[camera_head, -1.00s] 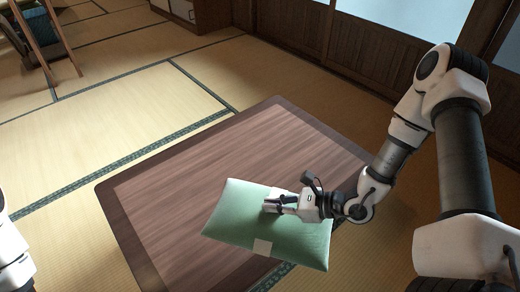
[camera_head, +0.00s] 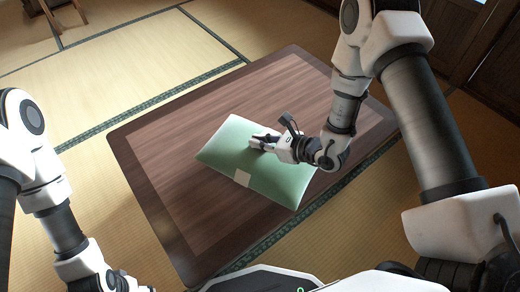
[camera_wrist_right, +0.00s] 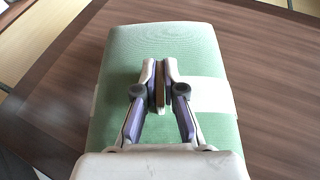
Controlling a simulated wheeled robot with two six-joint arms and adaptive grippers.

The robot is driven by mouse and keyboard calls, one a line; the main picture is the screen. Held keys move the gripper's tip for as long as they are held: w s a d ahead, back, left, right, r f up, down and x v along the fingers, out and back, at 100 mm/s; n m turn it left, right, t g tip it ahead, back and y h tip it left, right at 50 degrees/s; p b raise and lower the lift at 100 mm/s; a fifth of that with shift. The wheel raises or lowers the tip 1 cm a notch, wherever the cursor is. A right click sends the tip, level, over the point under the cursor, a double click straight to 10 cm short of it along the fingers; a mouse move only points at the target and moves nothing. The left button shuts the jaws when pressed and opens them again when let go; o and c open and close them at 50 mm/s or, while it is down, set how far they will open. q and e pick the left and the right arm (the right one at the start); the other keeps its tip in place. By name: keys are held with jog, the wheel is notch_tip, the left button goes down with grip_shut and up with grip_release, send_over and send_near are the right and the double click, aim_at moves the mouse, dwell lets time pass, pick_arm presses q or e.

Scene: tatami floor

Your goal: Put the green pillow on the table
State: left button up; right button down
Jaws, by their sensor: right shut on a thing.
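The green pillow (camera_head: 272,185) has a white band and lies tilted over the right-front part of the brown wooden table (camera_head: 290,90) in the head view. I cannot tell whether it touches the tabletop. My right gripper (camera_head: 256,142) is shut on the pillow's upper face, near its middle. In the right wrist view, the gripper (camera_wrist_right: 160,80) has its fingers close together against the pillow (camera_wrist_right: 165,42), with the table (camera_wrist_right: 270,60) behind it. My left gripper (camera_head: 130,283) is only partly seen at the bottom edge, so its fingers are cut off.
The tabletop's left and far parts are bare. Tatami floor (camera_head: 150,70) surrounds the table. Wooden legs of a piece of furniture (camera_head: 55,15) stand at the far left. A dark wooden wall panel (camera_head: 460,45) is at the upper right.

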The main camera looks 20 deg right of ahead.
aim_at(259, 153)
notch_tip(259, 153, down, 3)
jog(key=shift+b, duration=0.5)
jog(key=shift+r, duration=0.15)
jog(key=c, duration=1.3)
grip_release()
